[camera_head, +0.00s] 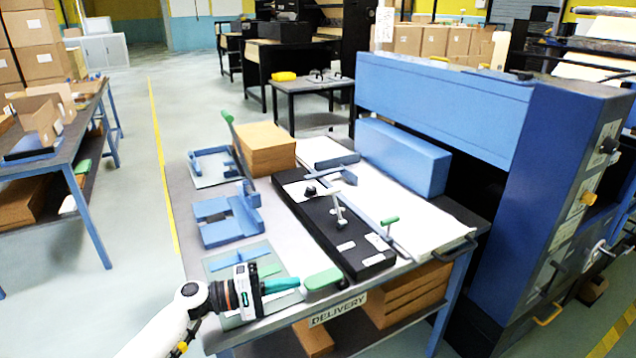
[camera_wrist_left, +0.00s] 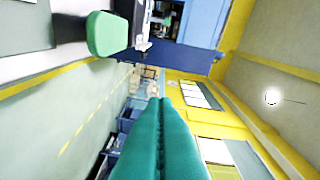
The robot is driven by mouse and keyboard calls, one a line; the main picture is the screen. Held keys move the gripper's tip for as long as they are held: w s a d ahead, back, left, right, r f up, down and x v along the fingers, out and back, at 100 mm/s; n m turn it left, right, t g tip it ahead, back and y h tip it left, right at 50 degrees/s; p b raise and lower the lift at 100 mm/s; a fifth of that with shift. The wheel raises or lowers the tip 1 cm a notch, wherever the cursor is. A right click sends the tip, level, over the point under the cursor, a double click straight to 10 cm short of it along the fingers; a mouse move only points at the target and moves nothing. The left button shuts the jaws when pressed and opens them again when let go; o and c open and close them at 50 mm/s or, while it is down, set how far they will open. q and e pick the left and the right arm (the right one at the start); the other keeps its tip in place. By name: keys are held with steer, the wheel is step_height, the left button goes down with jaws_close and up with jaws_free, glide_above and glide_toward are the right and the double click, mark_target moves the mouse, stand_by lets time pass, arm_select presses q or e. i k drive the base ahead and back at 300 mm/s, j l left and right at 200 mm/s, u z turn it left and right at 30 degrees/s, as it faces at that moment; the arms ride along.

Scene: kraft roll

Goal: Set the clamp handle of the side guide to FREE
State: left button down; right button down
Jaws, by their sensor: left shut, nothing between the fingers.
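A black base (camera_head: 327,226) with small white labels lies along the table; I take it as part of the side guide. A green-gripped lever (camera_head: 323,279) sticks out at its near end, over the table's front edge; its green grip (camera_wrist_left: 107,33) also shows in the left wrist view. A small green T-handle (camera_head: 390,220) stands upright on a post farther right. I cannot tell which is the clamp handle, and the labels are unreadable. My left gripper (camera_head: 297,284) is shut and empty, its teal fingertips just left of the green grip, seemingly apart. The right gripper is out of view.
Blue fixtures (camera_head: 228,217) and a cardboard stack (camera_head: 264,148) stand left on the delivery table (camera_head: 292,236). A white sheet stack (camera_head: 425,232) and long blue block (camera_head: 402,157) lie right. A big blue machine (camera_head: 440,98) blocks the right side. Floor is clear left.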

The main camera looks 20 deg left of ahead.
mark_target(341, 224)
steer(key=i+j, duration=0.3)
steer(key=i, duration=0.2)
steer(key=i+j, duration=0.3)
steer(key=i, duration=0.2)
